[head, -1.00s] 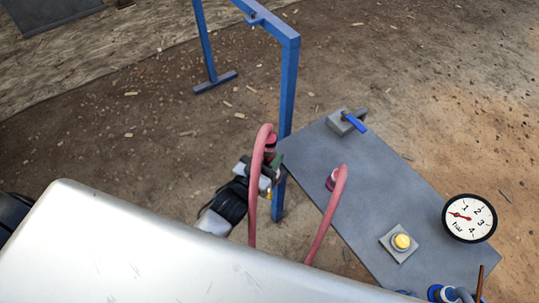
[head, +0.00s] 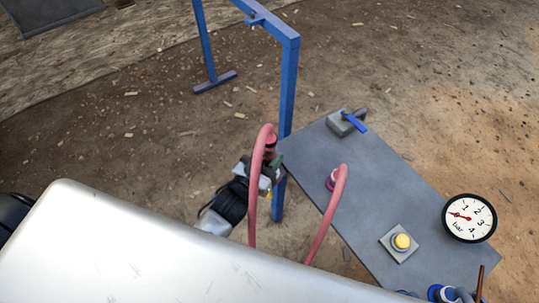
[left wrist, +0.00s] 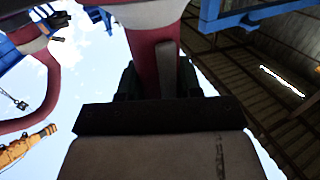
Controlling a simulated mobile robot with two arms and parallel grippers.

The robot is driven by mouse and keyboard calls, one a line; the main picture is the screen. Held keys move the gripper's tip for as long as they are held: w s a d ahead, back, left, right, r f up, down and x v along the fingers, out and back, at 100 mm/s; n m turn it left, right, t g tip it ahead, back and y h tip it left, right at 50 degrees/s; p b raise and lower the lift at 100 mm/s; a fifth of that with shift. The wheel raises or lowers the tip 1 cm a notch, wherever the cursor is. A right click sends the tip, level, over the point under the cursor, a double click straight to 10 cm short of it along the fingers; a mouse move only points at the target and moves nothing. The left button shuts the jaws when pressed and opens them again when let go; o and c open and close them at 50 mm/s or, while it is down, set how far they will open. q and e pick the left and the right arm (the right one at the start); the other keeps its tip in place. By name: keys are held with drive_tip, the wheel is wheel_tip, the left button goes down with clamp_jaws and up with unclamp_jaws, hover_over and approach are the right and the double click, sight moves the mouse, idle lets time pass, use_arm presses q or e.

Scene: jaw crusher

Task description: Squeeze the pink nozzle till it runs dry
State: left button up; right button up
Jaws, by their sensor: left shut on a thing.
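The pink nozzle (head: 271,143) is at the upper end of a pink hose (head: 256,190), near the blue frame's upright. My left gripper (head: 267,168) is shut on it, with the arm reaching in from below left. In the left wrist view the nozzle (left wrist: 146,62) rises from between the dark jaws (left wrist: 153,98), with a grey lever-like strip (left wrist: 166,68) along it. The jaws hide the gripped part. No liquid or spray shows. My right gripper is not in view.
A blue frame (head: 289,85) stands behind the nozzle. A bar gauge (head: 469,218) reads low. Silver bodywork (head: 150,250) fills the foreground.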

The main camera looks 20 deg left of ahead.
use_arm(q)
drive_tip(key=o, duration=1.1)
drive_tip(key=v, duration=1.2)
drive_tip(key=s+a+f+g+y, duration=0.1)
drive_tip(key=s+f+g+y, duration=0.15)
drive_tip(key=f, duration=0.75)
drive_tip(key=s+a+f+g+y, duration=0.1)
drive_tip(key=f+g, duration=0.3)
drive_tip(key=f, duration=0.6)
drive_tip(key=s+a+f+g+y, duration=0.1)
drive_tip(key=s+a+f+g, duration=0.2)
drive_tip(key=s+f+g, duration=0.9)
drive_tip(key=s+r+p, duration=0.1)
drive_tip(key=s+p, duration=0.2)
drive_tip(key=p, duration=0.1)
drive_tip(key=s+a+r+t+p, duration=0.1)
drive_tip(key=s+p, duration=0.2)
drive_tip(key=p, duration=0.1)
drive_tip(key=s+a+t+p, duration=0.1)
drive_tip(key=s+p, duration=0.3)
drive_tip(key=shift+r+n+y, duration=0.25)
drive_tip(key=shift+r+n, duration=0.15)
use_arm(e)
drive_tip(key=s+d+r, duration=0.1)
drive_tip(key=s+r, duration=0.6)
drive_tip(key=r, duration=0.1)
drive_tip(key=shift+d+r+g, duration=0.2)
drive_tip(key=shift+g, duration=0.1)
